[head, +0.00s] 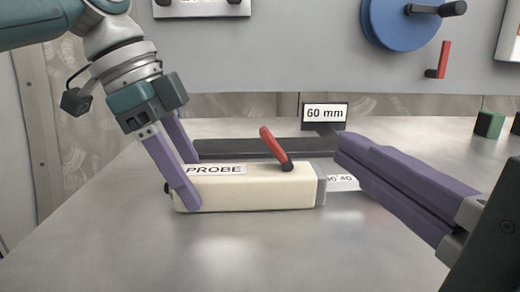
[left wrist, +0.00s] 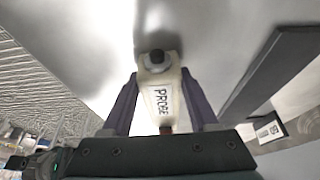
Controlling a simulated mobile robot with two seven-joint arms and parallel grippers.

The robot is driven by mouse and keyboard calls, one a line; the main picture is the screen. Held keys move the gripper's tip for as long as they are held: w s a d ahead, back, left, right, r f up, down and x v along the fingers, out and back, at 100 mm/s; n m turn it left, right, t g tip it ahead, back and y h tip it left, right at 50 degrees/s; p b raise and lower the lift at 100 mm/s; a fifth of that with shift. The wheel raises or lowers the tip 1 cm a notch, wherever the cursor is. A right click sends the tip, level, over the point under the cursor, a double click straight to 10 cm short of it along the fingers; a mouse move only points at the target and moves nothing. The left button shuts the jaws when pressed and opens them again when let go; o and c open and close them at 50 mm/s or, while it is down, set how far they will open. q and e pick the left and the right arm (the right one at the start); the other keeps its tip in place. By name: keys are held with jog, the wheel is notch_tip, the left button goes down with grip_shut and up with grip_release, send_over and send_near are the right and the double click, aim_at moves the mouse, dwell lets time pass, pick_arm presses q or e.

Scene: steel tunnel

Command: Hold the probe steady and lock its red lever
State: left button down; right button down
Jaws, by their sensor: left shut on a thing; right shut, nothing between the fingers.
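The probe (head: 250,190) is a cream bar labelled PROBE, lying on the steel table in the head view. Its red lever (head: 274,146) rises from the top near the right end and leans up to the left. My left gripper (head: 185,180) is shut on the probe's left part, one finger on the near side and one behind. The left wrist view shows the probe (left wrist: 162,100) between both purple fingers. My right gripper (head: 345,150) is shut and empty, its tips just right of the lever and apart from it.
A dark bar (head: 250,149) lies behind the probe. A sign reading 60 mm (head: 325,113) stands behind it, and a partly hidden label (head: 342,183) lies right of the probe. A green block (head: 489,124) sits at the back right. The front table is clear.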

pick_arm(q)
jog(key=shift+c, duration=0.4)
grip_release()
